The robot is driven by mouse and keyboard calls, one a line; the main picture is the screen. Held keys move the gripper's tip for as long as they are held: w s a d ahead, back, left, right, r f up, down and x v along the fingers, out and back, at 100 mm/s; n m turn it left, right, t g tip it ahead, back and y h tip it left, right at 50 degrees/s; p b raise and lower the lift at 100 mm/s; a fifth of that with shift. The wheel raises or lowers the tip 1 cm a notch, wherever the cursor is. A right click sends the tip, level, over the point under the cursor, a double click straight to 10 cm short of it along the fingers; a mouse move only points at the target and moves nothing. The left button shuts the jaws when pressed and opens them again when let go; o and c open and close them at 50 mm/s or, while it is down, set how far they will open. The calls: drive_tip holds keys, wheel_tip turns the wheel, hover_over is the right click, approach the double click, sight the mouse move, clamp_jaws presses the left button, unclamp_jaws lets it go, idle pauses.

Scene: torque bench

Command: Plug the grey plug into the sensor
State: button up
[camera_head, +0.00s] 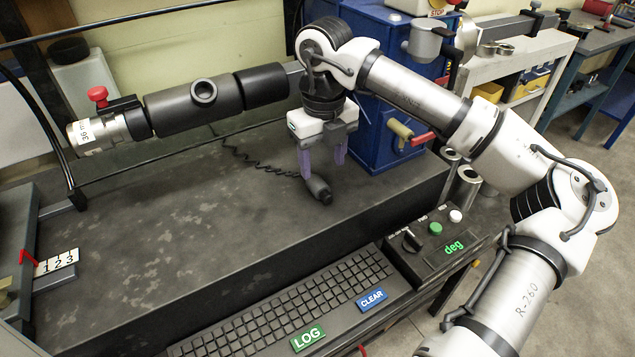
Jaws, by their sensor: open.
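The grey plug (319,189) lies on the dark bench top, with a coiled black cable running from it to the left. The sensor (175,112) appears to be the thick black cylinder lying across the back of the bench. A round socket-like opening (204,92) sits on its near upper side, and nothing is in it. My gripper (323,166) points down with its purple fingers apart. It is just above or behind the plug, and the fingers do not appear to touch it. The exact height gap is hard to tell.
A blue box (385,130) with a red-tipped handle stands close to the right of my gripper. A keyboard (290,315) and a control box (435,245) line the front edge. A number card (58,262) is at the left. The middle bench top is clear.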

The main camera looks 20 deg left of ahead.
sight(318, 180)
drive_tip(key=shift+s+a+f+p, duration=0.1)
drive_tip(key=shift+a+f+p, duration=0.1)
drive_tip(key=shift+f+p, duration=0.3)
drive_tip(key=shift+a+f+p, duration=0.15)
drive_tip(key=shift+f+p, duration=0.15)
drive_tip(key=shift+f, duration=0.8)
drive_tip(key=shift+a+f+p, duration=0.1)
drive_tip(key=shift+f+p, duration=0.15)
drive_tip(key=shift+f, duration=0.85)
drive_tip(key=shift+c, duration=0.5)
drive_tip(key=c, duration=1)
